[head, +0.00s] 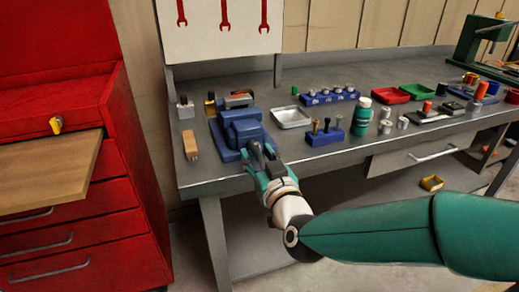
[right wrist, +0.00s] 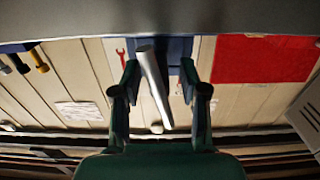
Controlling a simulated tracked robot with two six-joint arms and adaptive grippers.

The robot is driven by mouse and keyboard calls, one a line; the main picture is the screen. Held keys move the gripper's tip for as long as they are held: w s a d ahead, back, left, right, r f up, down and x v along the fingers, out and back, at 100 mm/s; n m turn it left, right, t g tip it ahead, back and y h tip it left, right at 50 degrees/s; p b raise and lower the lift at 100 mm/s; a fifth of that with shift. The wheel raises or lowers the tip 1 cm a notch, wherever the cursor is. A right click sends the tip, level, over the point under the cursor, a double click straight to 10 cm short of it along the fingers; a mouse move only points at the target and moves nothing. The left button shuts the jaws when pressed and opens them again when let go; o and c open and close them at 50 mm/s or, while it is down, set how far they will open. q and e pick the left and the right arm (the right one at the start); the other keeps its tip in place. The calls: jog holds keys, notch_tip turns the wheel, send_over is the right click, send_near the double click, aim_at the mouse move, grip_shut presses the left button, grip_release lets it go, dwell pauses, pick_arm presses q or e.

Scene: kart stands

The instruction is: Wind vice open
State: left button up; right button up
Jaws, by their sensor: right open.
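The blue vice (head: 243,128) stands at the front left of the grey bench, and its blue body (right wrist: 179,50) also shows in the right wrist view. My right gripper (head: 259,152) is at the vice's near end. In the right wrist view the fingers of my right gripper (right wrist: 160,68) are apart, one on each side of a grey metal bar (right wrist: 154,85), seemingly the vice handle. The bar lies slanted between them, with gaps visible at both sides. In the head view the gripper hides the handle. My left gripper is not in view.
The bench (head: 215,180) carries a wooden-handled brush (head: 190,145), a metal tray (head: 290,117), blue holders (head: 325,134) and a green bottle (head: 362,116) near the vice. A red cabinet (head: 130,180) with a wooden board (head: 50,170) stands at left.

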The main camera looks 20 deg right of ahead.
jog(key=shift+w, duration=0.9)
